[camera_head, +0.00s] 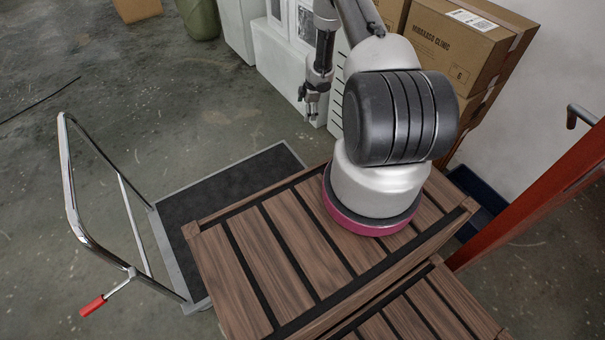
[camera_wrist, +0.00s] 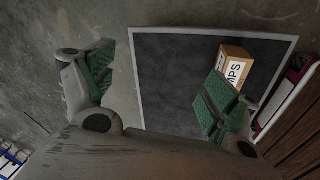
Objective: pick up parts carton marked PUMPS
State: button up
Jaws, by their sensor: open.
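The parts carton (camera_wrist: 239,61) is a small brown box with a white label. The letters "MPS" show on it; the rest of the word is covered by a finger. It sits on the dark deck of the trolley (camera_wrist: 175,60), near the deck's right edge in the wrist view. My gripper (camera_wrist: 157,88) is open and empty, its green-padded fingers wide apart. The right finger overlaps the carton in the picture, and the carton lies outside the gap. In the head view my gripper (camera_head: 312,108) points down beyond the trolley deck (camera_head: 235,185); I cannot make out the carton there.
A slatted wooden crate (camera_head: 255,265) stands close beside the trolley. The trolley's metal handle (camera_head: 70,180) rises at left. Stacked cartons (camera_head: 455,40) and white boxes (camera_head: 285,70) stand at the back. An orange-red post (camera_head: 540,200) is at right. Floor at left is clear.

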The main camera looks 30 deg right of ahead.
jog(key=s+a+f+n+g+y, duration=0.1)
jog(key=s+a+f, duration=0.2)
jog(key=s+f, duration=0.2)
jog(key=s+a+f+n+y, duration=0.1)
jog(key=s+a+f, duration=0.3)
jog(key=f, duration=0.5)
jog(key=s+a+f+n+g+y, duration=0.1)
jog(key=s+a+f+y, duration=0.1)
jog(key=s+a+f, duration=0.2)
jog(key=shift+s+a+f+g, duration=0.1)
jog(key=shift+s+f+g, duration=0.05)
jog(key=shift+s+f, duration=0.75)
jog(key=shift+s+f+g, duration=0.15)
jog(key=shift+s+f, duration=0.55)
jog(key=shift+f, duration=0.3)
jog(key=shift+x, duration=3.5)
jog(key=shift+f, duration=0.3)
jog(key=shift+c, duration=0.5)
jog(key=c, duration=1.2)
